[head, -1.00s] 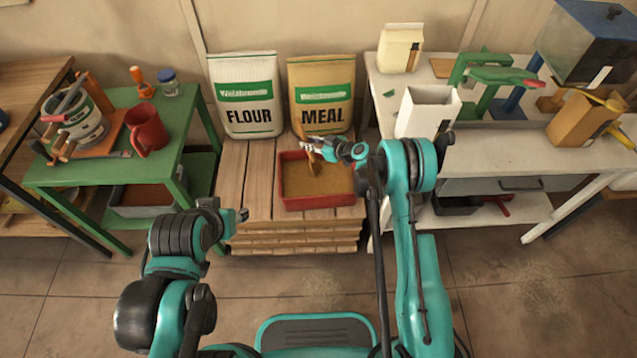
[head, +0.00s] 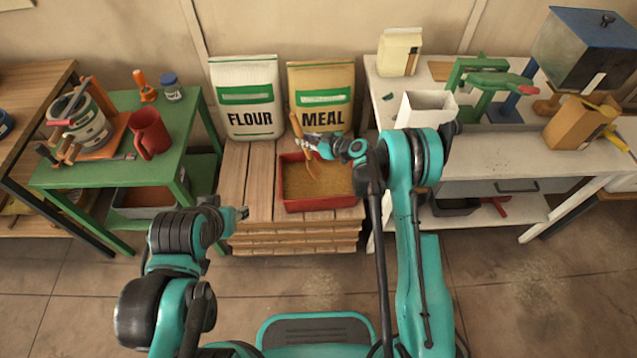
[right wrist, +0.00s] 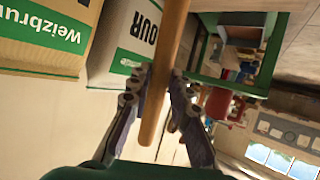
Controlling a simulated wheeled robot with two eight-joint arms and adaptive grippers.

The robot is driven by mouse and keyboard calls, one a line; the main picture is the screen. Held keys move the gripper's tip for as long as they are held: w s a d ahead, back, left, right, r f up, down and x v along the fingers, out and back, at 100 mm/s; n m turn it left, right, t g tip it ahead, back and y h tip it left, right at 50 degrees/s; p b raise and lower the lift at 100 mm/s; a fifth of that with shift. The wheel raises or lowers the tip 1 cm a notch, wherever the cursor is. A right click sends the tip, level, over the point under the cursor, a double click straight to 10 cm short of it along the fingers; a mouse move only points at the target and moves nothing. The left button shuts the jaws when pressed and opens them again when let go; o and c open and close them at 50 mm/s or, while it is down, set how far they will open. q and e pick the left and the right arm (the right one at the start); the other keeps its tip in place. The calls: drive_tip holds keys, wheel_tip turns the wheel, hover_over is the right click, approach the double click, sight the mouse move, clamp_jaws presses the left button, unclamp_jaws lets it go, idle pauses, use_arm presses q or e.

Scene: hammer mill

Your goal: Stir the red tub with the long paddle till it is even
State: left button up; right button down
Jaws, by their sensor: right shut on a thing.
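The red tub (head: 318,205) stands on the wooden slatted stack and holds a brownish-yellow grainy mass. My right gripper (head: 312,146) is above the tub's back left part, shut on the long wooden paddle (head: 297,126). The paddle leans, its upper end up and to the left in front of the sacks, its lower end down at the mass; I cannot tell how deep. In the right wrist view the paddle's shaft (right wrist: 168,65) runs between the fingers of the right gripper (right wrist: 163,78). My left gripper (head: 241,213) is left of the tub, apart from it; its fingers are too small to read.
A flour sack (head: 246,97) and a meal sack (head: 321,97) stand behind the tub. A green table (head: 110,180) with a red mug (head: 150,135) is at left. A white bench (head: 500,163) with an open carton (head: 428,110) is at right. Bare slats lie left of the tub.

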drive_tip(key=shift+r+p, duration=1.45)
drive_tip(key=shift+r, duration=2.05)
